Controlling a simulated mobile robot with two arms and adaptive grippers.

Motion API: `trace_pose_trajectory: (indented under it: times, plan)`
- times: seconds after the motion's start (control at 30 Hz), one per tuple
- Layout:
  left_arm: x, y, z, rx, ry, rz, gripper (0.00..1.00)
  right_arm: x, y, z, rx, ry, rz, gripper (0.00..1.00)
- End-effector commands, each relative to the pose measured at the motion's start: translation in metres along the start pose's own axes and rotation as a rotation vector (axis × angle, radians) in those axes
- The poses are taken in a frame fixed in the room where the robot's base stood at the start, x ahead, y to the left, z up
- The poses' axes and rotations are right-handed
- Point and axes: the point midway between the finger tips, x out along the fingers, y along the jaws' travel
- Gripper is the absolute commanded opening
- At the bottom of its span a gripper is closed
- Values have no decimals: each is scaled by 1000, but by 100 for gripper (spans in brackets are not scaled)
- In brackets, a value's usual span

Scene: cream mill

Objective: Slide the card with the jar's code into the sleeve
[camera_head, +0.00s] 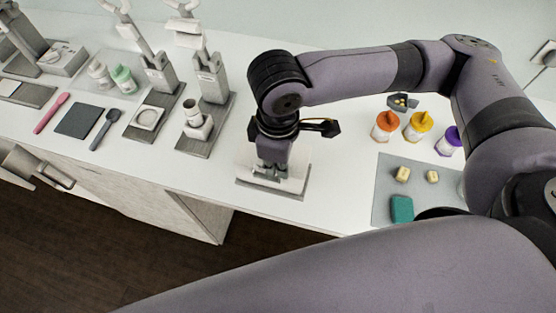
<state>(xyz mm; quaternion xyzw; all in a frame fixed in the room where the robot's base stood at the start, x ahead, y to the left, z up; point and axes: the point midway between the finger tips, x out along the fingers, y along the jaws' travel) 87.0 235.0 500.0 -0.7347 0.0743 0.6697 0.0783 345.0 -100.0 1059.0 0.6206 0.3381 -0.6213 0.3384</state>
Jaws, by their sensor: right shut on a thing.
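My right gripper (271,172) points down over a pale low fixture (299,186) on a grey base near the counter's front edge. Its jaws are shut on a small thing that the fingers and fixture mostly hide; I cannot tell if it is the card. I cannot tell if this fixture is the sleeve. A white jar (98,72) and a green jar (123,80) stand on a light mat at the back left. No code is readable on them. My left gripper is not in view.
Grey stands (215,85) occupy the left counter, with a pink spatula (52,113), a dark square (79,121) and a grey spatula (105,130). At right are orange (386,126), yellow (418,126) and purple-topped (449,142) bottles, and a mat with yellowish blocks (402,174) and a teal block (401,209).

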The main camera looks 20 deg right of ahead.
Motion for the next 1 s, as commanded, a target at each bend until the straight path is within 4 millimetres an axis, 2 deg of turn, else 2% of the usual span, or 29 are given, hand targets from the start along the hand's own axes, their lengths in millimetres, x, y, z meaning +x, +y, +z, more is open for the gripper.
trace_pose_trajectory:
  times: [0.63, 1.0]
  plan:
    - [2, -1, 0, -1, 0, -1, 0, 13, 0, 0, 0, 0, 0, 0]
    - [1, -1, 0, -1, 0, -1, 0, 14, 0, 0, 0, 0, 0, 0]
